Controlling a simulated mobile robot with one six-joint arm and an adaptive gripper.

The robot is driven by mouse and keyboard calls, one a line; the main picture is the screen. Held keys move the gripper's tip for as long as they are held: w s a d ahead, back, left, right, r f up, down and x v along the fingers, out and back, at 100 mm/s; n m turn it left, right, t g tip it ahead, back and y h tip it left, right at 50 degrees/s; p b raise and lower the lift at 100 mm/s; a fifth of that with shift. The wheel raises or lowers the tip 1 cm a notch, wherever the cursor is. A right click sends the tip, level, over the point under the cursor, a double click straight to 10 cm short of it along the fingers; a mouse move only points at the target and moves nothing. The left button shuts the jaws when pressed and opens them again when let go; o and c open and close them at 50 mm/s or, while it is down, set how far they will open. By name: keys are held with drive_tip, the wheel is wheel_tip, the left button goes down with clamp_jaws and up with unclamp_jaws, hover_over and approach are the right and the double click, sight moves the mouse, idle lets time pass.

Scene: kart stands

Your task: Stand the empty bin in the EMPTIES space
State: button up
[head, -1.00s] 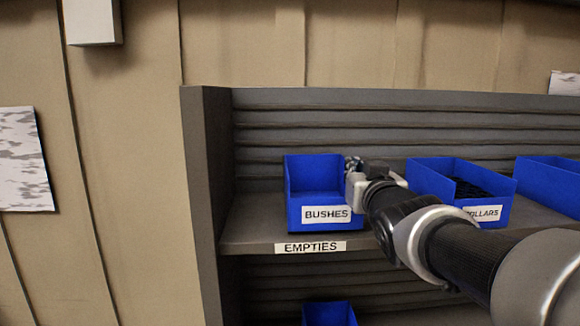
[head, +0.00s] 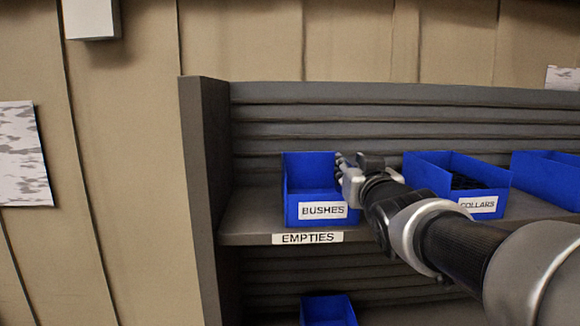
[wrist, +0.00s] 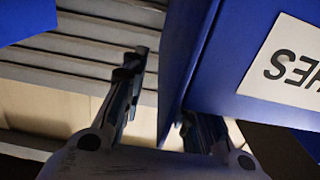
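The blue bin labelled BUSHES (head: 322,212) stands upright on the shelf, directly above the EMPTIES label (head: 307,238). The visible part of its inside looks empty. My gripper (head: 343,165) is at the top of the bin's right wall. In the wrist view the bin (wrist: 188,60) fills the upper middle and right, with its label upside down. My gripper (wrist: 165,95) is open there, with the bin's wall between its fingers. A gap shows between the left finger and the wall. The right finger is partly hidden behind the bin.
A blue COLLARS bin (head: 433,185) holding dark parts stands to the right, with another blue bin (head: 550,178) beyond it. The shelf's left upright (head: 202,150) is close to the left of the BUSHES bin. Another blue bin (head: 328,310) is on the level below.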

drive_tip(key=shift+s, duration=0.1)
drive_tip(key=s, duration=1.2)
drive_tip(key=s+d+f+g+h+b, duration=0.1)
drive_tip(key=s+f+g+b, duration=0.3)
drive_tip(key=f, duration=0.7)
drive_tip(key=s+f+m+g+b, duration=0.1)
drive_tip(key=s+f+b, duration=0.1)
drive_tip(key=f+b, duration=0.65)
drive_tip(key=s+d+f+g+h+b, duration=0.1)
drive_tip(key=s+f+g+b, duration=0.15)
drive_tip(key=f, duration=0.95)
drive_tip(key=s+a+f+g+y+b, duration=0.1)
drive_tip(key=s+f+b, duration=0.5)
drive_tip(key=f, duration=0.6)
drive_tip(key=s+a+f+n+g+y+b, duration=0.1)
drive_tip(key=s+a+f+g+b, duration=0.2)
drive_tip(key=s+f, duration=0.6)
wheel_tip(320, 180, down, 3)
drive_tip(key=g+b, duration=0.2)
drive_tip(key=b, duration=0.1)
drive_tip(key=shift+s+a+r, duration=0.15)
drive_tip(key=shift+s, duration=0.2)
